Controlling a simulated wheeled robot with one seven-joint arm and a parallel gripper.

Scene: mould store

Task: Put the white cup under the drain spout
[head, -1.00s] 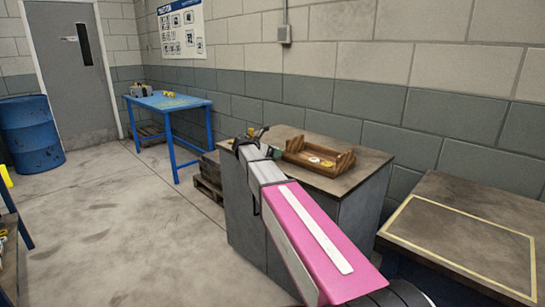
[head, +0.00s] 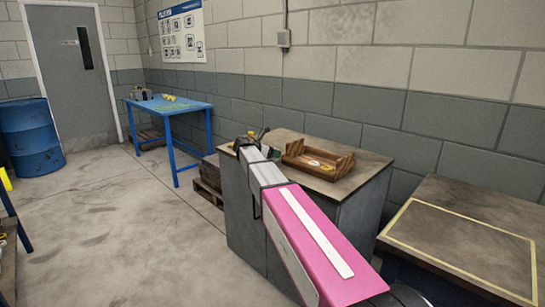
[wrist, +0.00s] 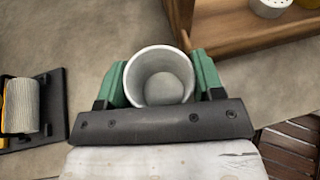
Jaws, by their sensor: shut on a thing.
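The white cup (wrist: 160,76) is between the green fingers of my gripper (wrist: 161,85) in the wrist view, its open mouth facing the camera. The fingers are shut on it from both sides, and it looks empty. In the head view my gripper (head: 260,140) is over the left part of the grey cabinet top, left of the wooden tray; my arm hides most of it and I cannot make out the cup there. I cannot identify a drain spout in either view.
The wooden tray (head: 345,164) holds small yellow and white things on the cabinet top (head: 360,178). A black holder with a grey roll (wrist: 25,108) is left of my gripper. A blue table (head: 170,105) with small items stands farther back. The bench (head: 470,235) at right has bare room.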

